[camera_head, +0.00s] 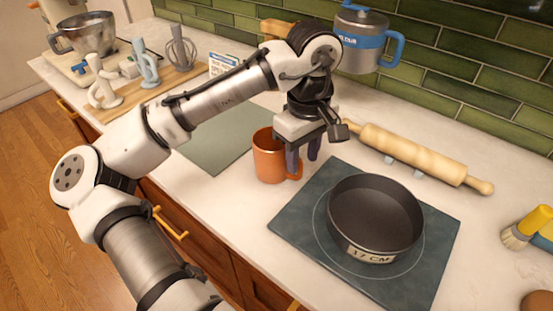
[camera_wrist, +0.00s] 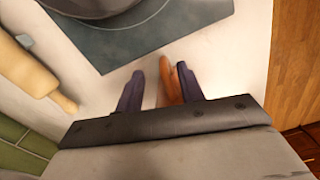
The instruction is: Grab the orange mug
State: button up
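The orange mug (camera_head: 268,158) stands upright on the counter, left of the dark board, with its handle on the right side. My gripper (camera_head: 303,159) points down at the handle side of the mug, its dark purple fingers low over the counter. In the wrist view, my gripper (camera_wrist: 160,80) has its two fingers apart. An orange strip of the mug (camera_wrist: 169,82) shows between them, close to the right finger, with a clear gap to the left finger. Whether the right finger touches it cannot be told. Most of the mug is hidden in the wrist view.
A black round pan (camera_head: 375,212) sits on the dark board (camera_head: 300,222) to the right. A rolling pin (camera_head: 415,152) lies behind it by the green tiled wall. A blue-banded jug (camera_head: 360,42) stands at the back. A grey-green mat (camera_head: 212,148) lies left of the mug.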

jog(key=shift+s+a+f+p, duration=0.1)
jog(key=shift+s+f+p, duration=0.05)
jog(key=shift+f, duration=1)
jog(key=shift+s+a+f+p, duration=0.1)
jog(key=shift+f+p, duration=0.05)
jog(key=shift+f, duration=1)
grip_shut()
